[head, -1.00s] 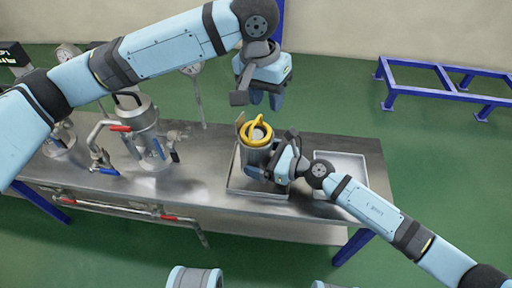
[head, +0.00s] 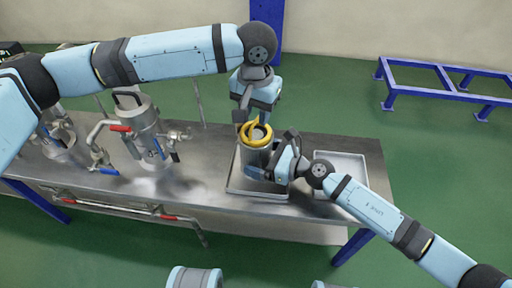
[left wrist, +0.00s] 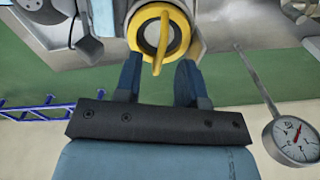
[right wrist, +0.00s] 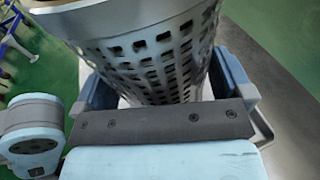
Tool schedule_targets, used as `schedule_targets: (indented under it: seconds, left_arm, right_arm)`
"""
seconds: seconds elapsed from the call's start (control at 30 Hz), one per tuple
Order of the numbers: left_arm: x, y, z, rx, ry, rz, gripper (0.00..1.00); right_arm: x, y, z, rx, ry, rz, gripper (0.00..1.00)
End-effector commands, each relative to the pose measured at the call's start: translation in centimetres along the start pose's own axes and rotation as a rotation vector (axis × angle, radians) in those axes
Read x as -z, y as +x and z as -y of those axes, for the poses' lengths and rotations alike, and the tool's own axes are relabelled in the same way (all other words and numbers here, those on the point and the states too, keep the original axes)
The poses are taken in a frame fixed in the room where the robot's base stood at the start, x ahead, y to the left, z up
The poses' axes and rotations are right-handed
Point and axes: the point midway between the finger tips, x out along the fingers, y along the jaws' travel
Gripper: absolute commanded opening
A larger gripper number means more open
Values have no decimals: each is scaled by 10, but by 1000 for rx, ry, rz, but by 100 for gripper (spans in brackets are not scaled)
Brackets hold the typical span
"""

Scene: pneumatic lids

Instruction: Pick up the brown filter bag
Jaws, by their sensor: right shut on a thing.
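A perforated metal basket (head: 257,157) stands upright in a shallow tray on the bench, with a yellow ring and raised handle (head: 257,133) at its top. The handle also shows in the left wrist view (left wrist: 159,52). I cannot clearly make out brown bag fabric; the ring covers most of the opening. My left gripper (head: 258,119) is open just above the ring; in the left wrist view its fingers lie to either side of the handle's near end, apart from it. My right gripper (head: 268,170) is shut on the basket (right wrist: 160,65), from the right side.
The left tray (head: 262,190) holds the basket; a second tray (head: 347,160) to the right is empty. Metal vessels (head: 148,130) with red- and blue-handled valves stand on the bench's left. A dial gauge (left wrist: 290,138) shows in the left wrist view. A blue frame (head: 440,78) stands behind.

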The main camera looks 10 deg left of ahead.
Motion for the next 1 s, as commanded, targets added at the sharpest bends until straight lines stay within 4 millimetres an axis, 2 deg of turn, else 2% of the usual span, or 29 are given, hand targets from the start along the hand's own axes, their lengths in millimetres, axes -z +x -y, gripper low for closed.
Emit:
schedule_targets:
  seconds: [0.1,0.2,0.47,0.6,0.63,1.0]
  left_arm:
    - [0,19,-1,-1,-1,3,36]
    - [0,28,-1,-1,-1,2,36]
    - [0,30,-1,-1,-1,1,36]
    - [0,30,-1,-2,-1,1,4]
    - [0,30,-1,-2,-1,1,0]
    - [0,30,-1,-2,-1,1,0]
  right_arm:
    - [5,0,-3,-5,3,-7,77]
    - [5,0,-3,-5,3,-7,77]
    - [5,0,-2,-4,3,-6,77]
    - [5,0,-2,-4,2,-6,77]
    - [4,0,-2,-4,2,-6,77]
    - [4,0,-2,-4,2,-6,77]
